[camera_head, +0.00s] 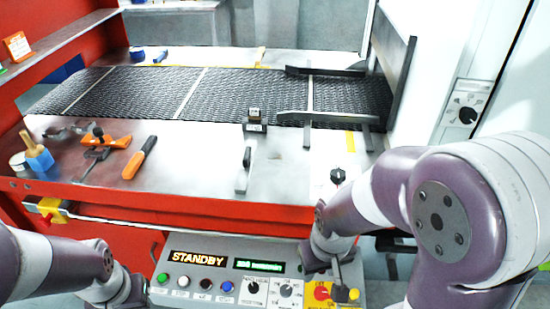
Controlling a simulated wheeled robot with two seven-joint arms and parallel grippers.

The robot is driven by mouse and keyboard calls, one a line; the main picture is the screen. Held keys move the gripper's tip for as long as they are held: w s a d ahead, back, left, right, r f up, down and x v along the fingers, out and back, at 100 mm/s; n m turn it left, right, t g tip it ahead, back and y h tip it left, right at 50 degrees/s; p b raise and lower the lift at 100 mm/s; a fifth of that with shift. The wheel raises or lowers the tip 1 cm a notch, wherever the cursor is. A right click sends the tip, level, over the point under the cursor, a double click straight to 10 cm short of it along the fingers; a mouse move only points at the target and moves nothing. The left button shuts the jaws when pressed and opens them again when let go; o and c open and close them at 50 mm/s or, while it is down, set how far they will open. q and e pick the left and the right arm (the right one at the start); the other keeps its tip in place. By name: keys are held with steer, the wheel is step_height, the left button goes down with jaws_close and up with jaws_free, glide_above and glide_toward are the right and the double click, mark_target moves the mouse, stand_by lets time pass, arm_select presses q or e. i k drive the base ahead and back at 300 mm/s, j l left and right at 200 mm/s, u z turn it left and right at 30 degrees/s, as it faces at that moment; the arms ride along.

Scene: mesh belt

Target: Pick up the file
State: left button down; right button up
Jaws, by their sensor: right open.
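A tool with an orange and black handle (139,159) lies on the left part of the metal table, slanting toward the front. A thin dark strip (92,167) lies to its left, below an orange block with a black knob (107,141). I cannot tell for sure which of these is the file. My right gripper (340,274) is low over the right end of the control panel, open, well right of these tools and apart from them. My left arm comes in at the lower left; its gripper is out of the picture.
A black mesh belt (235,95) crosses behind the table (205,165). A grey upright part (243,172) and a black knob (338,175) stand right of the tools. The control panel (215,270) is in front, reading STANDBY.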

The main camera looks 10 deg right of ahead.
mark_target(132, 168)
steer(key=j+u, duration=0.25)
steer(key=u, duration=0.2)
steer(key=i+j+u, duration=0.1)
steer(key=j+u, duration=0.15)
steer(key=u, duration=0.25)
steer(key=i+j+u, duration=0.95)
steer(key=i+z, duration=0.15)
steer(key=z, duration=0.25)
steer(key=i+z, duration=0.1)
steer(key=z, duration=0.35)
steer(key=i+z, duration=0.15)
steer(key=z, duration=0.25)
steer(key=i+j+z, duration=0.1)
steer(key=z, duration=0.35)
steer(key=i+z, duration=0.15)
steer(key=z, duration=0.25)
steer(key=i+z, duration=0.15)
steer(key=z, duration=0.3)
steer(key=i+z, duration=0.15)
steer(key=z, duration=0.25)
steer(key=i+z, duration=0.1)
steer(key=z, duration=0.35)
steer(key=i+j+z, duration=0.1)
steer(key=z, duration=0.3)
steer(key=i+j+z, duration=0.1)
steer(key=j+z, duration=0.15)
steer(key=z, duration=0.15)
